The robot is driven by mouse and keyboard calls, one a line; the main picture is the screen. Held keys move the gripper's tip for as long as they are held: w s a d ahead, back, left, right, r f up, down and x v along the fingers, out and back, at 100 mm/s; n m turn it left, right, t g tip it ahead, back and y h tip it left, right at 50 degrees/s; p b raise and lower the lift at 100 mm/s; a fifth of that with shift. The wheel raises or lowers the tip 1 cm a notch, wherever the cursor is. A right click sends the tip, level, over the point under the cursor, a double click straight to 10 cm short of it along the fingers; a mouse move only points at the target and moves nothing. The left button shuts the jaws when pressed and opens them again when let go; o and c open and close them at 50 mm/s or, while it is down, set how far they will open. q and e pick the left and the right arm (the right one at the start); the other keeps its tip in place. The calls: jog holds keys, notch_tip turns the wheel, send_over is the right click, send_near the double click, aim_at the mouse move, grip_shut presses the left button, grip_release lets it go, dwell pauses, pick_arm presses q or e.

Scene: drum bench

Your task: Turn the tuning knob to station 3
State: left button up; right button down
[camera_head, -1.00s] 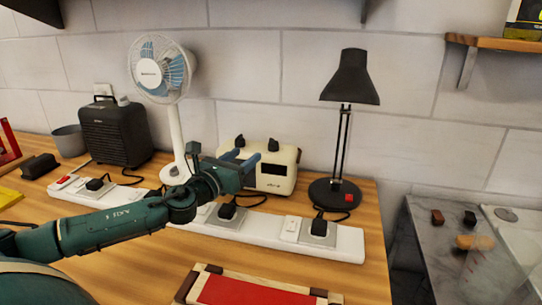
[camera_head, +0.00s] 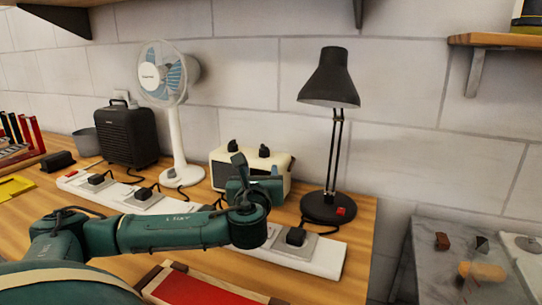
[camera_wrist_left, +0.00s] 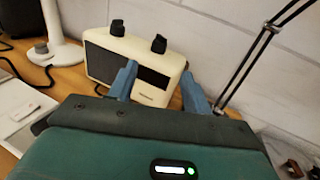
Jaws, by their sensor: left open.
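The cream radio (camera_head: 222,157) stands against the tiled wall at the back of the bench. Two black knobs, a left knob (camera_head: 232,144) and a right knob (camera_head: 264,150), stand up from its top. In the left wrist view, the left knob (camera_wrist_left: 117,27) and right knob (camera_wrist_left: 158,44) are both clear of my fingers. My left gripper (camera_head: 258,170) is in front of the radio and hides part of its front. Its blue fingers (camera_wrist_left: 159,73) are open, empty and spread before the radio's right half. No station scale is readable. My right gripper is not in view.
A black desk lamp (camera_head: 328,205) stands right of the radio, a white fan (camera_head: 174,130) left of it. A long white power strip (camera_head: 325,259) with several plugs and cables runs in front. A black speaker-like box (camera_head: 127,136) stands farther left.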

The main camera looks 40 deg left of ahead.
aim_at(262, 152)
pick_arm(q)
jog(key=x, duration=1.2)
jog(key=shift+w+a, duration=0.15)
jog(key=c, duration=1)
jog(key=shift+a+r+m+t+h+p, duration=0.1)
jog(key=shift+a+m+t+h+p, duration=0.05)
jog(key=shift+m+t+h+p, duration=0.65)
jog(key=shift+m+t+h, duration=0.4)
jog(key=shift+m+h, duration=0.4)
jog(key=shift+h, duration=0.6)
jog(key=o, duration=1)
